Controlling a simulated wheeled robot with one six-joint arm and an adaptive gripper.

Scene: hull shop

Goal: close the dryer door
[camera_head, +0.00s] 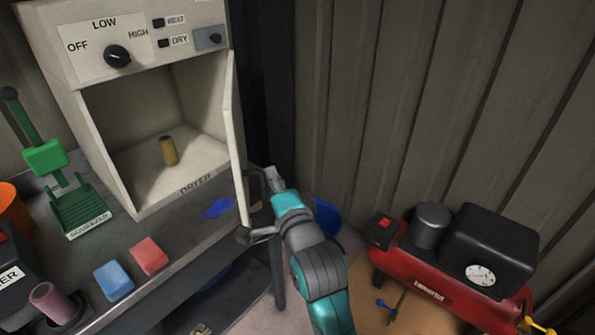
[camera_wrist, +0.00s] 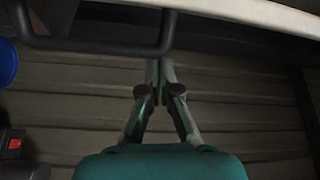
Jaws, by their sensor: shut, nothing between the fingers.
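The dryer (camera_head: 95,130) is a cream box on the bench with its front open. Its door (camera_head: 236,140) stands open at the right side of the opening and shows nearly edge-on. A dark handle (camera_head: 255,236) sticks out on the door's right side; it also shows as a bar in the wrist view (camera_wrist: 95,44). My gripper (camera_head: 271,176) is shut and empty, to the right of the door and close to the handle. In the wrist view my fingertips (camera_wrist: 160,64) are together beside the handle's bend; I cannot tell whether they touch it.
A yellow cylinder (camera_head: 168,151) stands inside the dryer. A red block (camera_head: 149,256), a blue block (camera_head: 114,280) and a green press (camera_head: 75,205) are on the bench. A red compressor (camera_head: 440,275) stands on the floor at right, before the corrugated wall (camera_head: 400,110).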

